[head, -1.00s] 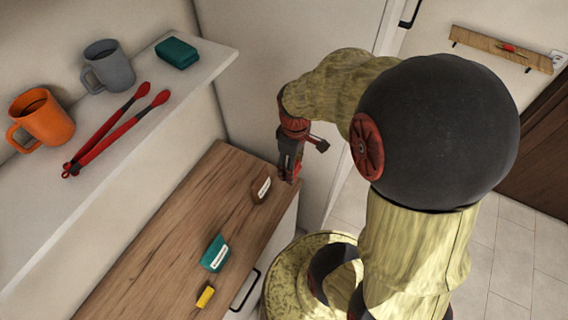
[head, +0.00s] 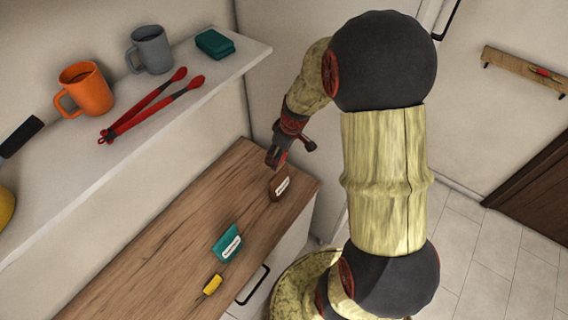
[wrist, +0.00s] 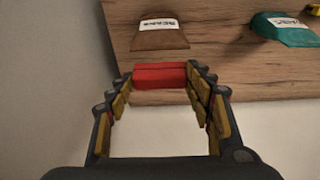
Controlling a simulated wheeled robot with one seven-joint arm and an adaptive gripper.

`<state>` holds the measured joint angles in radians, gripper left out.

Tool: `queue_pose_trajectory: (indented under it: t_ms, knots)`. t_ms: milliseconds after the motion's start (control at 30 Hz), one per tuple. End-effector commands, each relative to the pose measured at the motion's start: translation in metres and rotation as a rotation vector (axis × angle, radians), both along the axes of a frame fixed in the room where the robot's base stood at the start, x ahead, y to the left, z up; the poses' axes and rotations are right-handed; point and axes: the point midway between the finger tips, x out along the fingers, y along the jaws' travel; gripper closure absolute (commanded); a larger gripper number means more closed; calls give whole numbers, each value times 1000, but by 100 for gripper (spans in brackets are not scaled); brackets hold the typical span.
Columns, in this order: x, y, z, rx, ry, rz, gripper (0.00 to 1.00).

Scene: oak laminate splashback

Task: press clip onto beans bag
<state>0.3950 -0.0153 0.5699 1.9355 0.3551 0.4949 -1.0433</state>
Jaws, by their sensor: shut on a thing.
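A brown bag with a white label (head: 278,190) stands on the wooden counter near its far end. It also shows in the wrist view (wrist: 160,38); its label is too small to read surely but may say beans. My gripper (head: 275,163) is just above and behind this bag. In the wrist view my gripper (wrist: 160,78) is shut on a red clip (wrist: 160,76), held across the fingertips. The clip is apart from the bag in that view, with a strip of counter showing between them.
On the counter (head: 150,270) are a teal labelled bag (head: 226,244) and a small yellow item (head: 212,285). A shelf (head: 110,165) above holds an orange mug (head: 85,92), a grey mug (head: 150,50), red tongs (head: 150,108) and a teal box (head: 215,43).

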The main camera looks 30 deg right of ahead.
Motion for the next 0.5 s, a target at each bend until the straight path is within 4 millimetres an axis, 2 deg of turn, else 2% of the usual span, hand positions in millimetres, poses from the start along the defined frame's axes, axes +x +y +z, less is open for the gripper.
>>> queue_pose_trajectory:
  t_ms: [267,500]
  knots:
    - [0,0,-9,3,-5,2,64]
    - [-1,0,-28,2,-4,1,64]
